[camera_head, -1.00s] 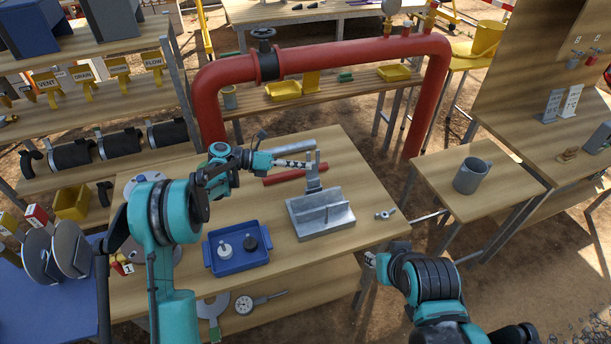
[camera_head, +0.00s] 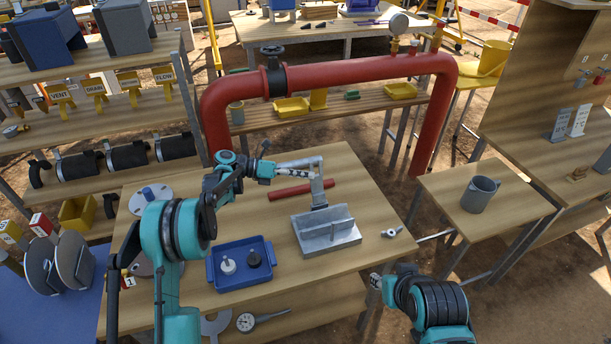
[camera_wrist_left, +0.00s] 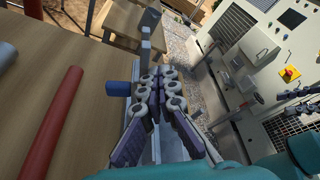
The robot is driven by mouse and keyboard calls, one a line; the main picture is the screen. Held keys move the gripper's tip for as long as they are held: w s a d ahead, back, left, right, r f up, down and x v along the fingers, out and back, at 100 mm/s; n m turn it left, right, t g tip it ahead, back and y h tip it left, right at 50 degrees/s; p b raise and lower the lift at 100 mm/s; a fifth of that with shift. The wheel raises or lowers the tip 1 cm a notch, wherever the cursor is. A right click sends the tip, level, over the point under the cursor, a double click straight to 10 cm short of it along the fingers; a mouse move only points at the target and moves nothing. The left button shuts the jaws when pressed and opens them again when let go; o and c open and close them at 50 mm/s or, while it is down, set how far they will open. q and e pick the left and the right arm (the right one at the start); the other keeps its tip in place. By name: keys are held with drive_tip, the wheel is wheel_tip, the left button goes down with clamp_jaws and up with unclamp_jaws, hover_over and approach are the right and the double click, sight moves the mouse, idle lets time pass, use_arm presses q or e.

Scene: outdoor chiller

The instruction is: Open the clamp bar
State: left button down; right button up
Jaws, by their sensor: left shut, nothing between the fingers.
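The grey metal clamp fixture (camera_head: 330,240) sits on the wooden table, with a raised plate across its base. Its clamp bar (camera_head: 318,192) stands roughly upright at the back of the base. My left gripper (camera_head: 302,168) is shut and empty at the upper part of the bar; I cannot tell whether it touches. In the left wrist view, the shut fingers (camera_wrist_left: 160,88) point toward the grey bar (camera_wrist_left: 146,40), with the base partly hidden behind them. My right gripper (camera_head: 375,281) is at the table's front right; its fingers are too small to read.
A red rod (camera_head: 300,191) lies behind the fixture. A blue tray (camera_head: 240,280) with two small parts is to its left, and a wing nut (camera_head: 391,232) to its right. A red pipe (camera_head: 360,74) arches behind the table. A grey jug (camera_head: 480,194) stands on the side table.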

use_arm(q)
drive_tip(key=shift+a, duration=0.1)
drive_tip(key=v, duration=1.2)
drive_tip(key=s+d+r+m+t+y+b, duration=0.25)
drive_tip(key=s+m+y, duration=0.55)
drive_tip(key=s+m, duration=0.6)
drive_tip(key=s+a+f+m+t+y, duration=0.1)
drive_tip(key=s+a+f+m+y, duration=0.1)
drive_tip(key=s+m, duration=0.2)
drive_tip(key=s+a+f+m+t+y+b, duration=0.1)
drive_tip(key=s+m, duration=0.4)
drive_tip(key=s, duration=0.5)
drive_tip(key=s+a+f+m+t+y, duration=0.1)
drive_tip(key=s+a+f+m+y, duration=0.3)
drive_tip(key=s, duration=0.3)
drive_tip(key=shift+a+b, duration=0.4)
drive_tip(key=shift+a, duration=0.1)
